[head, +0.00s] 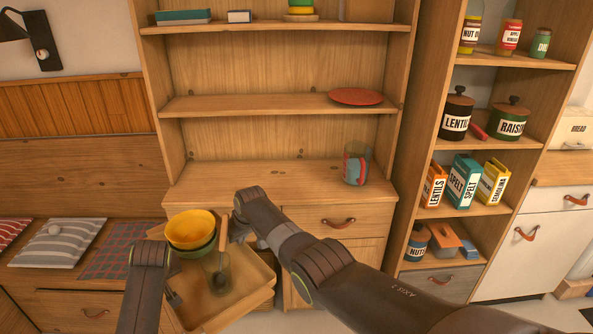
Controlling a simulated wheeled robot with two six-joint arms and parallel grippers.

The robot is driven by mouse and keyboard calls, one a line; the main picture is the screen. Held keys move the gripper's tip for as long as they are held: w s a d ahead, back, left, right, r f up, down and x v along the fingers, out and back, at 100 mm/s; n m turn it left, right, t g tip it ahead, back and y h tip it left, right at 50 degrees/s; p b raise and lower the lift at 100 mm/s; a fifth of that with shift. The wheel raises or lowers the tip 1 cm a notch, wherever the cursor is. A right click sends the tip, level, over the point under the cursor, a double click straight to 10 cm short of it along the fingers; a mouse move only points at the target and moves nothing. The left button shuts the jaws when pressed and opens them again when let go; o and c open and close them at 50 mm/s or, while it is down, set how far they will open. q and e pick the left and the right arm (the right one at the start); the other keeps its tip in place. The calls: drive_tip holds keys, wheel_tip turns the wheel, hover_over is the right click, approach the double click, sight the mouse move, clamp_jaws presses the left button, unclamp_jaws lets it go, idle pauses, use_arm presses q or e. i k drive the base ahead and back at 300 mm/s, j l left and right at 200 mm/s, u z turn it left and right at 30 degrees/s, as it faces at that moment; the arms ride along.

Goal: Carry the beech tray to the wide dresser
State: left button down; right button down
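The beech tray (251,291) is at the lower left of centre, in front of the wide dresser (290,184). It carries stacked bowls, a yellow one (191,226) over a green one (196,252), and a clear glass (218,277) with a wooden-handled utensil that seems to stand in it. My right gripper (238,235) is at the tray's far side; its fingertips are partly hidden, so its grip is unclear. My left arm comes up at the tray's left side. A dark part of my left gripper (174,298) shows by the left rim; its fingers are mostly hidden.
A red plate (355,97) lies on the shelf above. A bench (35,285) with cushions is at left. A tall shelf (481,145) with jars and boxes is at right.

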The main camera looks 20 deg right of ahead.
sight(266, 190)
drive_tip(key=i+z, duration=0.35)
drive_tip(key=i, duration=0.25)
drive_tip(key=i+j+z, duration=0.3)
drive_tip(key=i, duration=0.25)
drive_tip(key=l, duration=0.1)
